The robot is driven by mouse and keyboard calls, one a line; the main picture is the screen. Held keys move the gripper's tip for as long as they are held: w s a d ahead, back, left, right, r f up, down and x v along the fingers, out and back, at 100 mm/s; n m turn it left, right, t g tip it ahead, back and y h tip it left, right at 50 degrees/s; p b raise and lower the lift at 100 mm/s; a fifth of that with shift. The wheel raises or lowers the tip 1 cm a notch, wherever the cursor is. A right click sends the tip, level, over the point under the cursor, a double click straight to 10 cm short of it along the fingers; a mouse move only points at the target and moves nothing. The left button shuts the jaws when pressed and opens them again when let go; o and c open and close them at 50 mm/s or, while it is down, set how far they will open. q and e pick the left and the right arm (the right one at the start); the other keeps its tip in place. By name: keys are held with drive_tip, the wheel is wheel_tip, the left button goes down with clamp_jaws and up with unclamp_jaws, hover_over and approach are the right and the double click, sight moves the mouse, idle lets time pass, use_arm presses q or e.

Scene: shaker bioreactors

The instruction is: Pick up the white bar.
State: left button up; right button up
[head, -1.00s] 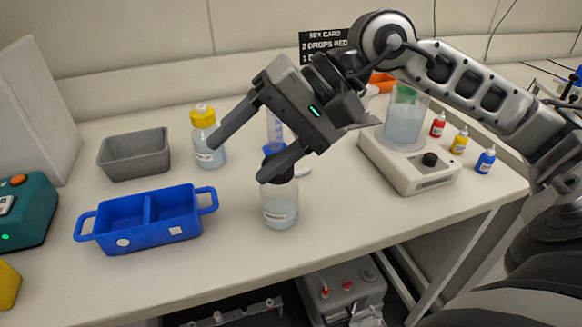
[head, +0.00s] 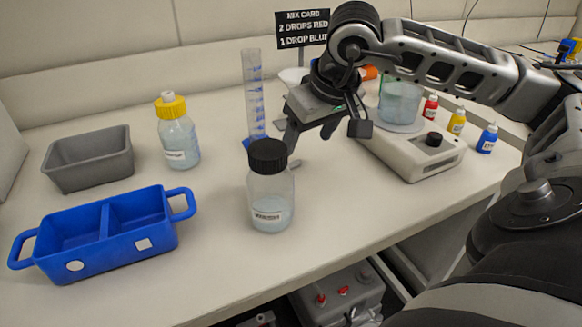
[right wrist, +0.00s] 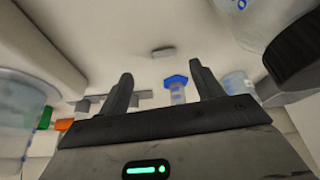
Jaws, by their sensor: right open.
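The white bar is a small, pale, short piece lying on the bench. In the right wrist view the white bar (right wrist: 163,52) lies beyond the fingertips, roughly centred between them. My left gripper is not in view.
A graduated cylinder (head: 253,95) stands behind the gripper. A stirrer (head: 420,158) carrying a beaker (head: 400,105) is right. A yellow-capped bottle (head: 178,140), grey tray (head: 60,165) and blue two-part tray (head: 60,245) are left. The front middle bench is clear.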

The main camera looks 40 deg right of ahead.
sight(292, 163)
drive_tip(key=x, duration=0.7)
drive_tip(key=shift+w+a+p, duration=0.2)
drive_tip(key=shift+w+p, duration=0.1)
drive_tip(key=shift+w, duration=0.2)
drive_tip(key=shift+c, duration=0.3)
drive_tip(key=c, duration=1)
